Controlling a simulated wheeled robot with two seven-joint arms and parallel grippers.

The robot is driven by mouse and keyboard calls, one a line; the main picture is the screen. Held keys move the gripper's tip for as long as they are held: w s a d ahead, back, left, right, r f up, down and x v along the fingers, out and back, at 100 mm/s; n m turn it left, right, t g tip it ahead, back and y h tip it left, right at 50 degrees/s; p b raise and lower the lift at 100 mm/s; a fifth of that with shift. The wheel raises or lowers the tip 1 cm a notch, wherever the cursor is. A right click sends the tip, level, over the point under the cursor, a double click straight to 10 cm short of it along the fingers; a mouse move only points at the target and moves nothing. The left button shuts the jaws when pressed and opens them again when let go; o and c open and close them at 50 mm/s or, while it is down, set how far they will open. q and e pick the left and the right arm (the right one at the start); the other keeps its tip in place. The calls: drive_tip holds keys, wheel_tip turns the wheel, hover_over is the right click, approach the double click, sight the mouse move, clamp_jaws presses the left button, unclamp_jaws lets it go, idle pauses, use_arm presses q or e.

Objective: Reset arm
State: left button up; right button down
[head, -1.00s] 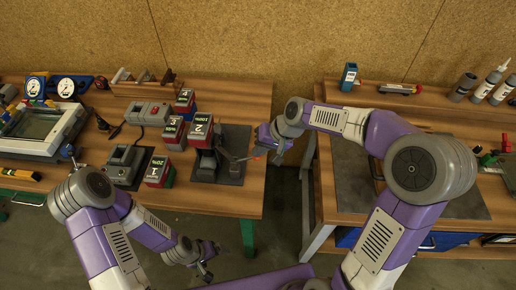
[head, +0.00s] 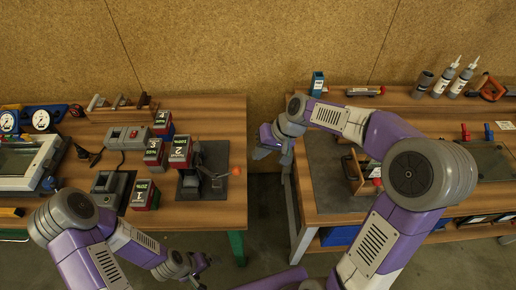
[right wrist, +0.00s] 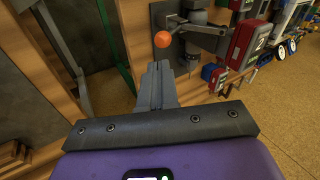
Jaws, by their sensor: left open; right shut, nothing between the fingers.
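My right gripper (head: 270,153) is in the gap between the two benches in the head view, at the right of the left bench's edge. Its fingers are shut and empty in the right wrist view (right wrist: 156,85), apart from the lever's orange ball (right wrist: 162,39). My left gripper (head: 197,270) is low in front of the left bench, small and partly seen, open and holding nothing visible. The dark lever device (head: 192,186) stands on the left bench, its orange ball (head: 236,172) near the bench's right edge.
Numbered battery blocks (head: 179,152) stand left of the lever device with grey charger-like units (head: 126,137). The right bench (head: 335,217) holds a wooden-handled item (head: 354,173) and bottles (head: 464,77) at the back. A floor gap separates the benches.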

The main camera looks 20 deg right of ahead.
drive_tip(key=s+a+f+g+b, duration=0.1)
drive_tip(key=s+a+f, duration=0.15)
drive_tip(key=f, duration=0.85)
drive_tip(key=s+a+f+b, duration=0.1)
drive_tip(key=s+f, duration=0.2)
drive_tip(key=f, duration=0.9)
drive_tip(key=s+a+f+g+h+b, duration=0.1)
drive_tip(key=s+a+f, duration=0.1)
drive_tip(key=s+f, duration=1)
drive_tip(key=shift+s+a+f+m, duration=0.2)
drive_tip(key=shift+s+f+m, duration=0.2)
